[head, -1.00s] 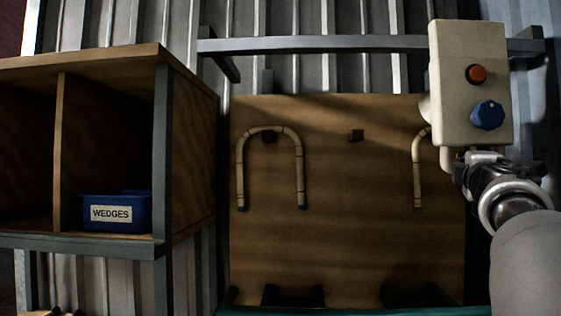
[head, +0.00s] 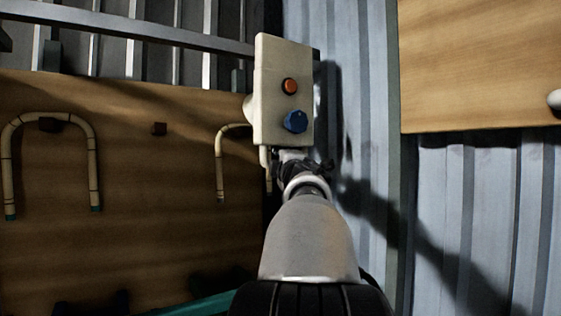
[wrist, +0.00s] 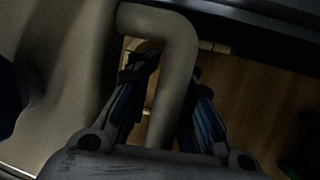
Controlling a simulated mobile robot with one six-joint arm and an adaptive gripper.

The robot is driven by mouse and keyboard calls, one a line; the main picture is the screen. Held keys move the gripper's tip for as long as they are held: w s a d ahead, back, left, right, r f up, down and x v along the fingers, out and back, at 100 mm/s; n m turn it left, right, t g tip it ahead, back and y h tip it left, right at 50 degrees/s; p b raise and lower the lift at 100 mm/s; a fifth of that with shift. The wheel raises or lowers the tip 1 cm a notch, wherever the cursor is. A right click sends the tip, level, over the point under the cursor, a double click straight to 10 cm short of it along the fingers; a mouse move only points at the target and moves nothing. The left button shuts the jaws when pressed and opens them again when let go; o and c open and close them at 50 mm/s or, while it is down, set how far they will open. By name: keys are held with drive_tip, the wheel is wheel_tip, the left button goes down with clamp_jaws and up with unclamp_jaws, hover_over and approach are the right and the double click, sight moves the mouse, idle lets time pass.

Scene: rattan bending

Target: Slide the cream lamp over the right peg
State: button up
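The cream lamp (head: 268,95) is a boxy body with an orange button and a blue knob on its face. It hangs upright in the air in front of the back board's right edge. My gripper (wrist: 168,82) has a finger on each side of the lamp's bent cream handle (wrist: 178,75) and holds it from below. A dark square peg (head: 159,129) on the board is bare. Another peg (head: 48,125) at the left carries a bent cane hoop. A pale round knob (head: 555,99) sticks out on the right panel, cut by the picture edge; I cannot tell which is the right peg.
A second cane hoop (head: 220,165) is partly hidden behind the lamp. The wooden back board (head: 130,230) fills the left. A wooden panel (head: 480,70) is on the corrugated right wall (head: 480,200). A metal rail (head: 130,27) runs above the board.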

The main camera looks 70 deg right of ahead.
drive_tip(key=shift+o, duration=0.6)
drive_tip(key=shift+f, duration=0.1)
drive_tip(key=v, duration=1.2)
